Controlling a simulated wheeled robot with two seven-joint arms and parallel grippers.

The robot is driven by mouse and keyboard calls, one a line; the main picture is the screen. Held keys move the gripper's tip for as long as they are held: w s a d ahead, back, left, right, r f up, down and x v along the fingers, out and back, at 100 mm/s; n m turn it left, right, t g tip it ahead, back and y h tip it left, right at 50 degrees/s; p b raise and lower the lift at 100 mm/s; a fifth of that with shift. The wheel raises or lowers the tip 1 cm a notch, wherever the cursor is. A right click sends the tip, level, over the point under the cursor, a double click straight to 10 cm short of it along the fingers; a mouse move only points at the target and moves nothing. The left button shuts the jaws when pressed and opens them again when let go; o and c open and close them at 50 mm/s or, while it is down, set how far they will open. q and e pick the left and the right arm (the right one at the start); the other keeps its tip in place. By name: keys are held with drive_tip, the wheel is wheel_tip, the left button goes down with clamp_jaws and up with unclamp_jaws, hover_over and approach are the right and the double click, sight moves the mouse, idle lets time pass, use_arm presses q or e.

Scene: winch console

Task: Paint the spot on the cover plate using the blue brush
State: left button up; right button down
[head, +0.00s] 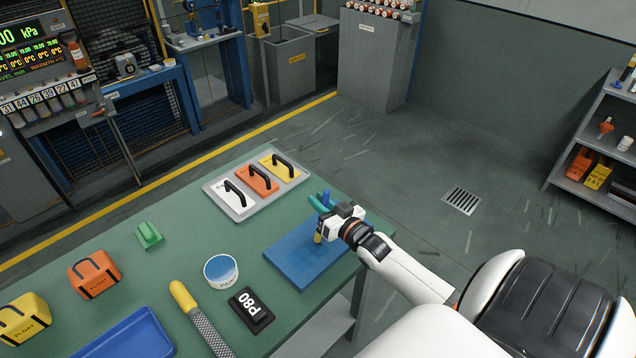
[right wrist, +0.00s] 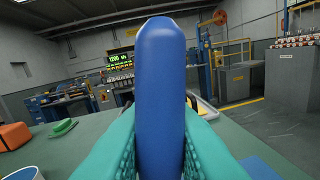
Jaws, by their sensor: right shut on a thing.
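My right gripper (head: 322,203) has teal fingers and is shut on the blue brush (right wrist: 160,85), holding it roughly upright. The brush handle's blue top also shows between the fingers in the head view (head: 326,197). Its yellowish lower part shows below the gripper, over a flat blue plate (head: 296,257) at the table's right end, which looks like the cover plate. I cannot tell whether the brush touches the plate. No spot is visible on it; the gripper and arm hide part of it. A round paint tin (head: 221,270) with a blue top stands to the left. My left gripper is not in view.
A grey tray (head: 213,187) with white, orange and yellow handled blocks lies behind the plate. A black P80 block (head: 250,309), a yellow-handled file (head: 205,327), a green block (head: 149,236), orange and yellow floats and a blue tray (head: 128,336) are on the green table.

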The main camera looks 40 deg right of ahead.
wheel_tip(320, 180, up, 5)
drive_tip(key=p, duration=0.5)
idle(0.3)
drive_tip(key=w+a+f+b, duration=0.2)
drive_tip(key=a+f+b, duration=0.2)
drive_tip(key=a+b, duration=0.3)
drive_tip(key=a, duration=0.3)
drive_tip(key=shift+a+f+b, duration=0.2)
drive_tip(key=shift+a+b, duration=0.05)
drive_tip(key=shift+b, duration=0.1)
drive_tip(key=shift+f, duration=0.3)
idle(0.8)
